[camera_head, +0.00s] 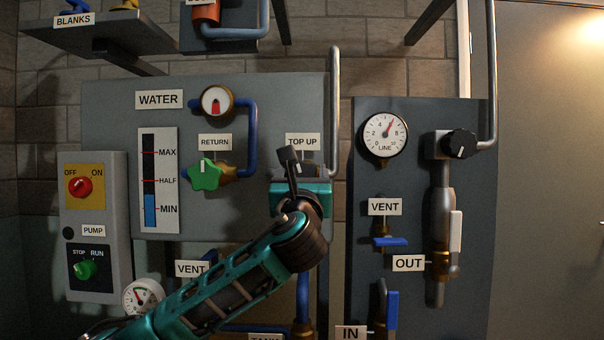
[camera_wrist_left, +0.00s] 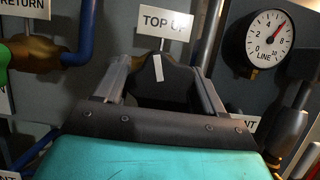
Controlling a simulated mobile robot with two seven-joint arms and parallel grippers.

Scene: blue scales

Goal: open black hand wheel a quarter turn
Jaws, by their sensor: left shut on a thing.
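The black hand wheel (camera_wrist_left: 178,84) sits under the TOP UP label (camera_wrist_left: 167,22) in the left wrist view. A white mark on its face stands nearly upright, its top leaning slightly left. My left gripper (camera_wrist_left: 162,80) is shut on the wheel, with one finger on each side of it. In the head view my left gripper (camera_head: 304,168) is at the wheel below the TOP UP label (camera_head: 302,141), and the gripper and wrist hide most of the wheel. My right gripper is not in view.
A green wheel (camera_head: 205,175) under RETURN is left of my gripper. A blue pipe (camera_head: 250,140) runs between them. On the right panel are a LINE gauge (camera_head: 385,135), another black knob (camera_head: 459,144) and a blue VENT lever (camera_head: 389,241). A grey pipe (camera_head: 334,100) rises close behind my gripper.

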